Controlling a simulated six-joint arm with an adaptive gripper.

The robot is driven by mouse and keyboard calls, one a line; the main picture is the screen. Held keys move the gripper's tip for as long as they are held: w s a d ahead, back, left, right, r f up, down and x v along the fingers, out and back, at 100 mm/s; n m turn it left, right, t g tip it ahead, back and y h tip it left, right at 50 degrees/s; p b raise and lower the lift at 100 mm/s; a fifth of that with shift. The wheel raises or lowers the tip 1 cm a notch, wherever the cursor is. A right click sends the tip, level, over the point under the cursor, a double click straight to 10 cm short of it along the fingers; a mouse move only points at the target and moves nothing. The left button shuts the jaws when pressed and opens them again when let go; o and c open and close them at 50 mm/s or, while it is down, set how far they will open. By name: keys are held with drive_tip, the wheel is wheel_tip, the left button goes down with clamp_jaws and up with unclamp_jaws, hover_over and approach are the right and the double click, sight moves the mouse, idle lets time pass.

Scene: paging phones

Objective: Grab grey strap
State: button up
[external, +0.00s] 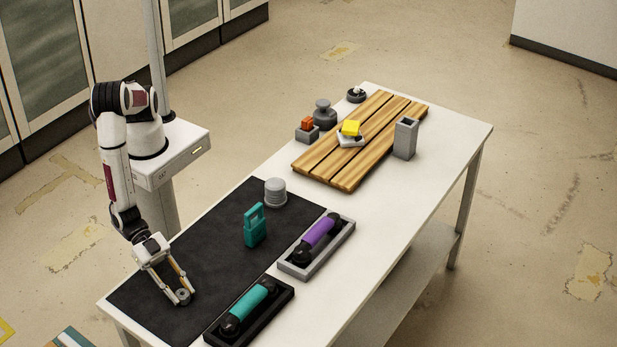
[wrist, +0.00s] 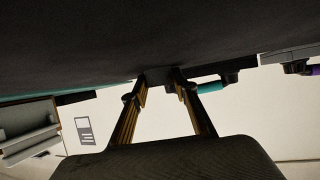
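My gripper (external: 179,297) is low over the near left end of the black mat, pointing down. A small round grey piece (external: 183,296) with a dark centre is at its fingertips; I cannot tell for sure that it is the grey strap. In the wrist view, my two fingers (wrist: 161,88) stand apart, with a dark grey block-like shape (wrist: 159,76) between their tips. Whether both fingers press on it is unclear. A ribbed light grey roll (external: 275,193) stands at the mat's far edge, away from my gripper.
The black mat (external: 190,250) lies on a white table. A teal padlock-shaped piece (external: 255,228) stands on it. A black tray (external: 285,297) holds a teal handset; a grey tray (external: 343,241) holds a purple one. A slatted wooden board (external: 330,172) with small items lies farther back.

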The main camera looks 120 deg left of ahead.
sight(181, 289)
drive_tip(key=shift+r, duration=0.15)
idle(0.3)
wheel_tip(181, 289, up, 10)
idle(0.8)
